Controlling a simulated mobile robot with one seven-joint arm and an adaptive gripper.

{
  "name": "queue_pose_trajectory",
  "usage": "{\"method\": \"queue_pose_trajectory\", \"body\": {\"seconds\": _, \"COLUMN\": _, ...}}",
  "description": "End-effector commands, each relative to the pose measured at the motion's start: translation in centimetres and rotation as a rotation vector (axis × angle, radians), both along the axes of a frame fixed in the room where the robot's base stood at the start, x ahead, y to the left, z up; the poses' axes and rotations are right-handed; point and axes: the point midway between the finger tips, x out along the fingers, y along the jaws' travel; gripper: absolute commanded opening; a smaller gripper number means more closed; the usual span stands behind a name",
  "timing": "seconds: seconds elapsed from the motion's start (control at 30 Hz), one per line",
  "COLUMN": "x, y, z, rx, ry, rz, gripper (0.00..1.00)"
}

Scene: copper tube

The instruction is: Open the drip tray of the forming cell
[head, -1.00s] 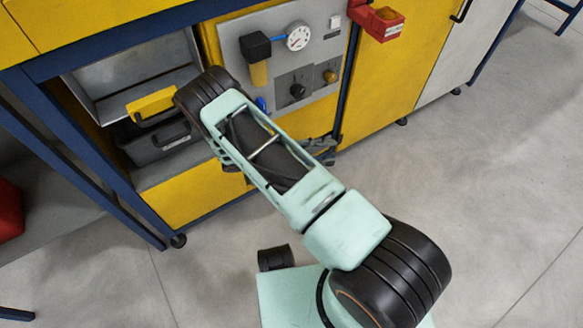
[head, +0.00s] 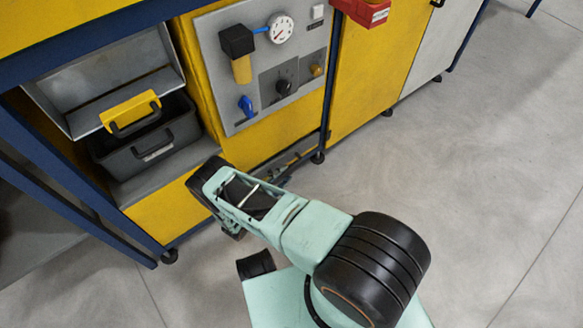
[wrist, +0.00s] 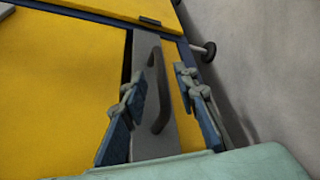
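The drip tray's narrow grey front (wrist: 146,128) shows in the wrist view, set between yellow panels. It carries a dark bar handle (wrist: 159,92) and appears closed. My gripper (wrist: 160,106) is open, with one blue-padded finger on each side of the handle in the picture. I cannot tell whether either finger touches the handle. In the head view my arm covers much of the low part of the cell, and I cannot make out the handle or the fingers clearly.
A caster (head: 318,157) stands near the tray. The floor at right is clear.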

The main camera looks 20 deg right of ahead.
Motion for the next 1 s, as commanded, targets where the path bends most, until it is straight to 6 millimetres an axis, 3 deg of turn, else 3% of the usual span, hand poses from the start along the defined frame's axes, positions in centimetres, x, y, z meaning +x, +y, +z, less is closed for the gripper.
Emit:
{"method": "queue_pose_trajectory", "body": {"seconds": 0.1, "x": 1.4, "y": -1.9, "z": -0.8, "rx": 0.000, "ry": 0.000, "rz": -0.005, "gripper": 0.27}}
{"method": "queue_pose_trajectory", "body": {"seconds": 0.33, "x": 3.3, "y": -4.2, "z": -1.3, "rx": 0.000, "ry": -0.001, "rz": -0.003, "gripper": 0.27}}
{"method": "queue_pose_trajectory", "body": {"seconds": 0.73, "x": 3.8, "y": -4.7, "z": -1.3, "rx": -0.001, "ry": 0.000, "rz": -0.001, "gripper": 0.27}}
{"method": "queue_pose_trajectory", "body": {"seconds": 1.0, "x": 3.8, "y": -4.7, "z": -1.3, "rx": -0.001, "ry": 0.000, "rz": -0.001, "gripper": 0.00}}
